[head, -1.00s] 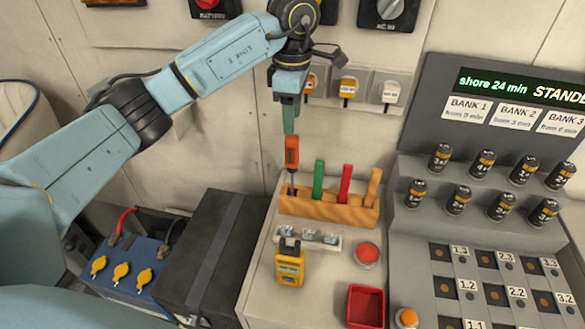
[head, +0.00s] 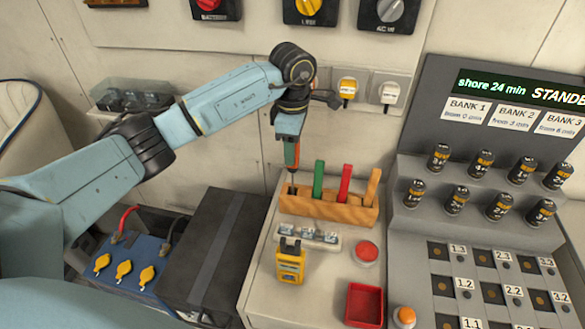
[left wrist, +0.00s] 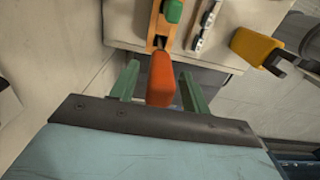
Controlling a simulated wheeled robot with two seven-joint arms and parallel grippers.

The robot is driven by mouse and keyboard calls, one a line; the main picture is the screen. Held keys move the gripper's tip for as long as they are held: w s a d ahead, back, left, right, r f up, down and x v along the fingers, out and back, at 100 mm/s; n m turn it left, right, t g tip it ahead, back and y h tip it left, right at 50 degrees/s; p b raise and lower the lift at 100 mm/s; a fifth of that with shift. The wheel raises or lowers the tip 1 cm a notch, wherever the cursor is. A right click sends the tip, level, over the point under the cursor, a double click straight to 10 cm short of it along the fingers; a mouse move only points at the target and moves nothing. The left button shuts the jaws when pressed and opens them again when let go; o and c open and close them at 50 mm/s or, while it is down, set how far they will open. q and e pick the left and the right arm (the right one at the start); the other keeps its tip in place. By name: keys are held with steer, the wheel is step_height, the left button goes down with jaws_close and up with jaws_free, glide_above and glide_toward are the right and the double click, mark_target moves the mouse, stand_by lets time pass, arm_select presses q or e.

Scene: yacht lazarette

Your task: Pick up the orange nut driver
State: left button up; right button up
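The orange nut driver (head: 292,157) stands upright in the left end of a wooden rack (head: 328,209); its shaft shows below the handle. My left gripper (head: 291,160) is lowered over its handle from above. In the left wrist view the orange handle (left wrist: 161,78) lies between the two green fingers (left wrist: 160,88). Thin gaps show on both sides of it, so the gripper is open around the handle. My right gripper is not in view.
Green (head: 319,180), red (head: 345,183) and light orange (head: 373,187) handles stand to the right in the rack. A yellow device (head: 290,264), a red button (head: 367,253) and a red tray (head: 365,305) are in front. Wall plugs (head: 347,88) are behind.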

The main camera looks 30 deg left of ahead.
arm_select(q)
jaws_close()
steer(key=shift+r, duration=0.1)
